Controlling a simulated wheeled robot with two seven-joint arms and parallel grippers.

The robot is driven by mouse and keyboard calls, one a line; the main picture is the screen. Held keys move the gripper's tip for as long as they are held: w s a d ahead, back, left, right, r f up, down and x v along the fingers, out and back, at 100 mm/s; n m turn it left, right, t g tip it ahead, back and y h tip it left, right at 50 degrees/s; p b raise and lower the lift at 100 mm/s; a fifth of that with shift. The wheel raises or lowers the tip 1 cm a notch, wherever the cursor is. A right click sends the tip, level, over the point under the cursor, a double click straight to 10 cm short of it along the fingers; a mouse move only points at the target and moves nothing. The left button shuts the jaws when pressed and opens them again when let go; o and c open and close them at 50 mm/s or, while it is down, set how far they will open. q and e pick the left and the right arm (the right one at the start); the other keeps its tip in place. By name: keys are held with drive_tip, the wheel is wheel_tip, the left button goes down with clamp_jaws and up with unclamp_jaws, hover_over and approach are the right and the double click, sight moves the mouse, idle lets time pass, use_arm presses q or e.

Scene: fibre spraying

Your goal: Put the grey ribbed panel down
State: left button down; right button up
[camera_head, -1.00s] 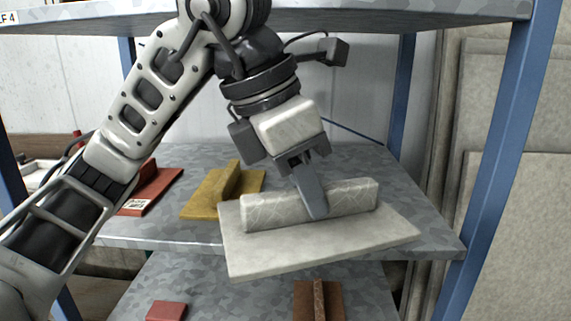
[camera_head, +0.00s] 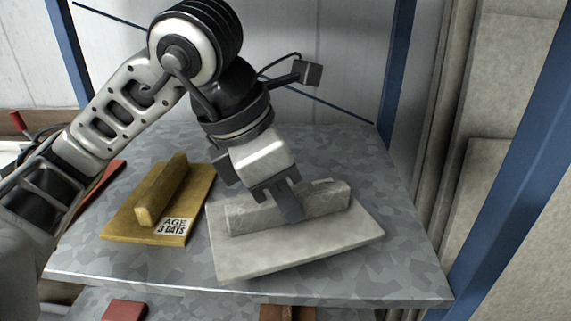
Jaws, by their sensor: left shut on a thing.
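The grey ribbed panel (camera_head: 335,243) is a flat pale plate with a thick grey rib along its top. It is over the right part of the metal shelf (camera_head: 180,268), inside the front edge and slightly angled. My left gripper (camera_head: 290,208) comes down from above and is shut on the middle of the rib. The fingers hide part of the rib. The plate is low over the shelf, but I cannot tell whether its underside touches. My right gripper is not in view.
A yellow ribbed panel (camera_head: 118,228) labelled "AGE 3 DAYS" lies close to the left of the grey one. A red panel (camera_head: 104,182) is farther left, partly behind my arm. Blue posts (camera_head: 520,180) flank the shelf. Red and brown pieces sit on the lower shelf.

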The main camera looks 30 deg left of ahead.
use_arm(q)
drive_tip(key=w+a, duration=0.1)
drive_tip(key=w, duration=0.1)
drive_tip(key=w+a, duration=0.1)
drive_tip(key=w, duration=0.1)
drive_tip(key=w+a, duration=0.1)
drive_tip(key=w, duration=0.1)
drive_tip(key=shift+w+r+p, duration=0.1)
drive_tip(key=shift+p, duration=0.25)
drive_tip(key=shift+w+a, duration=0.15)
drive_tip(key=shift+w, duration=0.3)
drive_tip(key=shift+w+a+f, duration=0.15)
drive_tip(key=shift+w+f, duration=0.05)
drive_tip(key=shift+w, duration=0.1)
drive_tip(key=shift+f, duration=1.6)
drive_tip(key=shift+f, duration=0.1)
drive_tip(key=shift+f, duration=0.15)
drive_tip(key=c, duration=1.5)
unclamp_jaws()
drive_tip(key=shift+o, duration=1.1)
drive_tip(key=shift+s, duration=0.1)
